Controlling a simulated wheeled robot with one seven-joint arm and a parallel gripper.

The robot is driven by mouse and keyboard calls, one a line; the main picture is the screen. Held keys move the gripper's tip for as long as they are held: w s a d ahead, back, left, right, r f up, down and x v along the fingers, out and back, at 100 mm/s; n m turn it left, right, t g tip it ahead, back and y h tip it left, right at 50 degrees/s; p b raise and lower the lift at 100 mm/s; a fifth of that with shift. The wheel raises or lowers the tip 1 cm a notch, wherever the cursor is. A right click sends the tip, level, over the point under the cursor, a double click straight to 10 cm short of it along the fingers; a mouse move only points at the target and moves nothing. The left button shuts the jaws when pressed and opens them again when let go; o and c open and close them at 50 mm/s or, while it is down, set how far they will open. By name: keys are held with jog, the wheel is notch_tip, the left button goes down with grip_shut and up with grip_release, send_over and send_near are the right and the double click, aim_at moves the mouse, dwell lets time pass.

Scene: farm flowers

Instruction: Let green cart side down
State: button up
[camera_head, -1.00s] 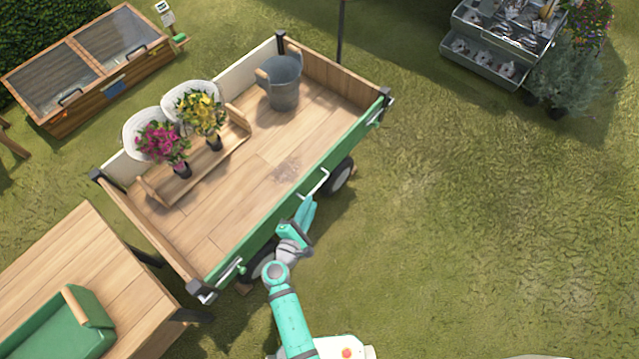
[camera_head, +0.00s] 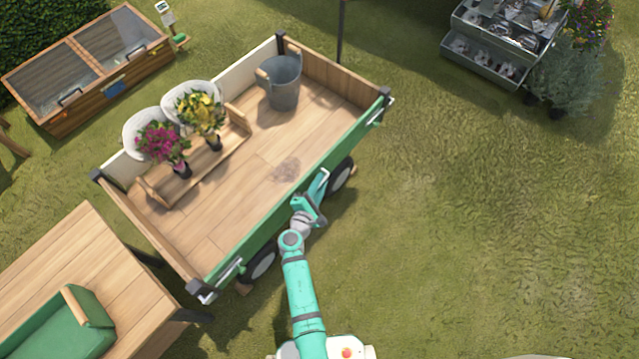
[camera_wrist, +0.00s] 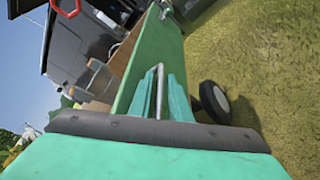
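The green cart side (camera_head: 335,155) stands upright along the near long edge of the wooden cart. A metal bar handle (camera_wrist: 158,88) is on its outer face. My gripper (camera_head: 318,184) is at this handle, near the middle of the side. In the wrist view, its two teal fingers (camera_wrist: 160,92) stand apart on either side of the bar, and I see no firm closing on it. Metal latches show at the side's two ends, the right one (camera_head: 378,115) and the left one (camera_head: 228,272).
On the cart bed (camera_head: 255,180) are a grey bucket (camera_head: 284,88) and a wooden tray (camera_head: 160,188) with pink and yellow flowers. A wooden table (camera_head: 90,245) with a green trug (camera_head: 60,325) stands at the left. Open grass (camera_head: 480,220) lies to the right.

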grip_shut()
jog(key=shift+s+d, duration=0.1)
jog(key=shift+s, duration=0.05)
